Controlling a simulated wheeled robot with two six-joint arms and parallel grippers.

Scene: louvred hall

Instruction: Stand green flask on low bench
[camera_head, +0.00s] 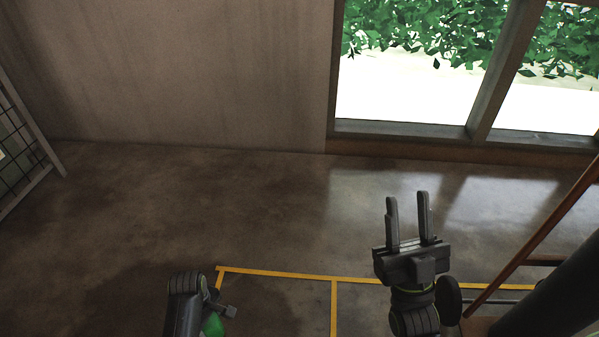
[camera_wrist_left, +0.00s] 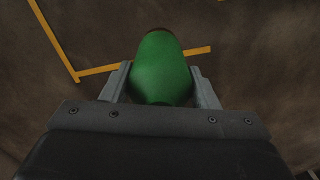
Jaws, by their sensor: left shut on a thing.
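The green flask (camera_wrist_left: 160,70) is between the two fingers of my left gripper (camera_wrist_left: 163,85) in the left wrist view, and the gripper is shut on it. In the head view, a small part of the green flask (camera_head: 212,325) shows at the bottom edge beside my left arm, mostly hidden. My right gripper (camera_head: 408,215) is raised over the floor in the head view, with its two fingers apart and nothing between them. No low bench can be made out in either view.
Yellow tape lines (camera_head: 280,272) mark the concrete floor. A wire-mesh panel (camera_head: 22,150) stands at the far left. A brown slanted rail (camera_head: 540,235) and a dark cylinder are at the right. A wall and window (camera_head: 420,90) close off the back. The middle floor is clear.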

